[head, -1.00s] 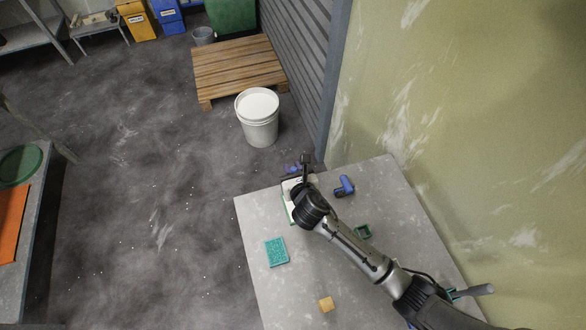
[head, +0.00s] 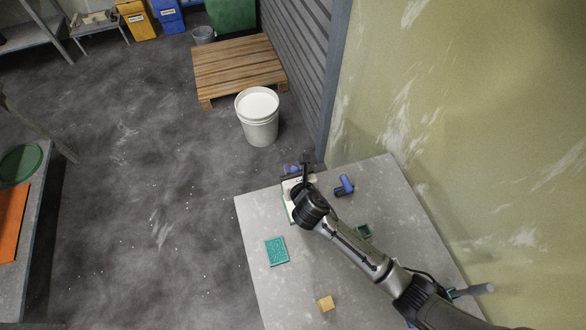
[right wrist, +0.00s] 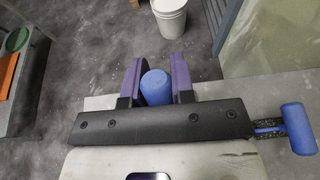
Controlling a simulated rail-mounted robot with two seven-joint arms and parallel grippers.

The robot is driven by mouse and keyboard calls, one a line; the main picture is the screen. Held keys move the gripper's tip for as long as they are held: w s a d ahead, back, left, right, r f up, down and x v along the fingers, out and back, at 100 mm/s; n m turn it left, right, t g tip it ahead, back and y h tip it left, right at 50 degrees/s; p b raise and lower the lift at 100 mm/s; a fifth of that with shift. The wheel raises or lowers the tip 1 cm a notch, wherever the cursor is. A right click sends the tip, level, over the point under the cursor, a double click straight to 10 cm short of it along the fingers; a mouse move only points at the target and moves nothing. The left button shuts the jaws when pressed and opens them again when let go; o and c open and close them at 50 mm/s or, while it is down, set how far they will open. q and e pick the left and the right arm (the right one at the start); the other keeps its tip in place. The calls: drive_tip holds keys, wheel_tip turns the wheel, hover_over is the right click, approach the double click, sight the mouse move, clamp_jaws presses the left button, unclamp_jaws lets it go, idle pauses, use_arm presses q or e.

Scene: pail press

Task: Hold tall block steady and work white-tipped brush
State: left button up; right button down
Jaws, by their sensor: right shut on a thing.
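My right gripper (head: 291,170) is at the far edge of the grey table. In the right wrist view its purple fingers (right wrist: 155,75) are shut on a blue rounded handle (right wrist: 155,88); I cannot tell what tool it belongs to. A second blue-handled tool (head: 344,186) lies on the table to the right of the gripper; its blue end also shows in the right wrist view (right wrist: 298,128). A small tan block (head: 326,304) sits near the table's front. I cannot make out a tall block or a white brush tip. My left gripper is out of view.
The grey table (head: 398,187) also holds a teal pad (head: 276,251), a small green square piece (head: 364,231) and a grey-handled item (head: 478,290) at the right. A white pail (head: 258,124) stands on the floor beyond, by a wooden pallet (head: 238,70).

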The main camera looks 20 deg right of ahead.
drive_tip(key=shift+f, duration=0.1)
idle(0.5)
drive_tip(key=shift+f+p, duration=0.1)
drive_tip(key=shift+p, duration=0.2)
idle(0.5)
idle(0.4)
drive_tip(key=shift+r+p, duration=0.3)
drive_tip(key=shift+p, duration=0.05)
drive_tip(key=shift+r+p, duration=0.5)
drive_tip(key=shift+p, duration=0.1)
wheel_tip(320, 180, up, 4)
drive_tip(key=p, duration=0.5)
drive_tip(key=shift+r, duration=0.15)
drive_tip(key=shift+r+p, duration=0.75)
drive_tip(key=shift+p, duration=0.25)
drive_tip(key=shift+f, duration=0.1)
